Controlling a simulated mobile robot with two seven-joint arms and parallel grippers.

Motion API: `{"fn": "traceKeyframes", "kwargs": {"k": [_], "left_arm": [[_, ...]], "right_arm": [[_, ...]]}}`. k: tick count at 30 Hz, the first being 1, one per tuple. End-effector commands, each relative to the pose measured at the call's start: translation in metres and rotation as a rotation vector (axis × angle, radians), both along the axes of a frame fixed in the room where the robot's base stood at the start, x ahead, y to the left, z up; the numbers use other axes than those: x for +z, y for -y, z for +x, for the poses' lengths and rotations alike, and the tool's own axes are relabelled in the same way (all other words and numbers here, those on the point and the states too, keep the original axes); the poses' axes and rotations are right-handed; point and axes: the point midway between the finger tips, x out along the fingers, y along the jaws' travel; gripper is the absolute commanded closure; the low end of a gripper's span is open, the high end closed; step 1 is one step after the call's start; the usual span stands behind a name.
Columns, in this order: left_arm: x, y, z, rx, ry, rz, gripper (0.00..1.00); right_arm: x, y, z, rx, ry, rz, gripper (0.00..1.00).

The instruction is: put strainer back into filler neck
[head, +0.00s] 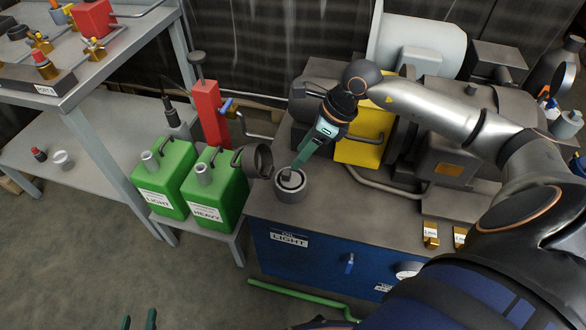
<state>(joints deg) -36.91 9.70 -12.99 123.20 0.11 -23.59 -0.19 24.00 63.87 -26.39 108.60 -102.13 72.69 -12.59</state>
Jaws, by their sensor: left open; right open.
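The filler neck (290,194) is a grey round collar on top of the blue tank marked LIGHT. A lighter grey round piece, apparently the strainer (291,181), sits inside its mouth; its depth is hard to tell. A dark round lid (263,160) stands open at the neck's left. My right gripper (298,163) reaches down from the upper right, its green fingers open just above the neck's mouth. Whether they touch the strainer is unclear. My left gripper (139,321) shows only its two green fingertips at the bottom edge, apart and empty over the floor.
Two green cans, LIGHT (164,178) and HEAVY (217,190), stand on a low stand left of the neck. A red pump (206,112) rises behind them. The blue tank (318,263) has a tap in front. Pipes and machinery fill the back. The floor at lower left is clear.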

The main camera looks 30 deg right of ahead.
Motion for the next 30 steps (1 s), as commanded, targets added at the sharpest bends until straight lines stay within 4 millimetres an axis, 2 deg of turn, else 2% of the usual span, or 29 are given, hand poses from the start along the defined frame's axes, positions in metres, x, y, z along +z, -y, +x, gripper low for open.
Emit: {"fn": "traceKeyframes", "kwargs": {"k": [1,2,3,5,6,9,12,14,17,18,21,23,24,27,30], "left_arm": [[-0.001,0.0,0.0,0.0,-0.001,-0.001,0.5],[-0.001,0.0,0.0,0.0,-0.001,-0.001,0.5],[-0.001,0.0,0.0,0.0,-0.001,-0.001,0.5],[-0.001,0.0,0.0,0.0,-0.001,-0.001,0.5],[0.0,0.0,0.0,0.0,-0.001,-0.001,0.5],[0.0,0.0,0.0,0.0,0.0,-0.001,0.5],[0.0,0.0,0.0,0.0,-0.001,0.0,0.5],[0.0,0.0,0.0,0.0,0.0,0.0,0.5],[0.0,0.0,0.0,0.001,0.0,0.0,0.5],[0.0,0.0,0.0,0.001,0.0,0.0,0.5],[0.0,0.0,0.0,0.001,0.0,0.0,0.5],[0.0,0.0,0.0,0.001,0.001,0.0,0.5],[0.0,0.0,0.0,0.001,0.001,0.0,0.5],[0.0,0.0,0.0,0.001,0.001,0.0,0.5],[0.0,0.0,0.0,0.001,0.002,0.0,0.5]], "right_arm": [[-0.007,-0.031,-0.007,0.01,-0.018,0.112,0.43],[-0.009,-0.053,-0.012,0.011,-0.029,0.2,0.43],[-0.008,-0.086,-0.019,0.001,-0.049,0.343,0.43],[0.001,-0.136,-0.031,-0.045,-0.093,0.6,0.43],[0.013,-0.164,-0.037,-0.101,-0.131,0.779,0.43],[0.045,-0.204,-0.04,-0.312,-0.251,1.203,0.43],[0.063,-0.206,-0.031,-0.622,-0.401,1.572,0.43],[0.058,-0.196,-0.024,-0.853,-0.505,1.758,0.43],[0.024,-0.17,-0.022,-1.288,-0.697,1.987,0.43],[0.005,-0.162,-0.026,-1.465,-0.777,2.044,0.43],[-0.046,-0.149,-0.048,-1.874,-0.963,2.107,0.43],[-0.07,-0.148,-0.064,-2.072,-1.059,2.104,0.43],[-0.083,-0.149,-0.075,2.075,1.058,-1.991,0.43],[-0.103,-0.152,-0.093,2.062,1.053,-1.799,0.43],[-0.11,-0.153,-0.101,2.055,1.052,-1.726,0.43]]}}
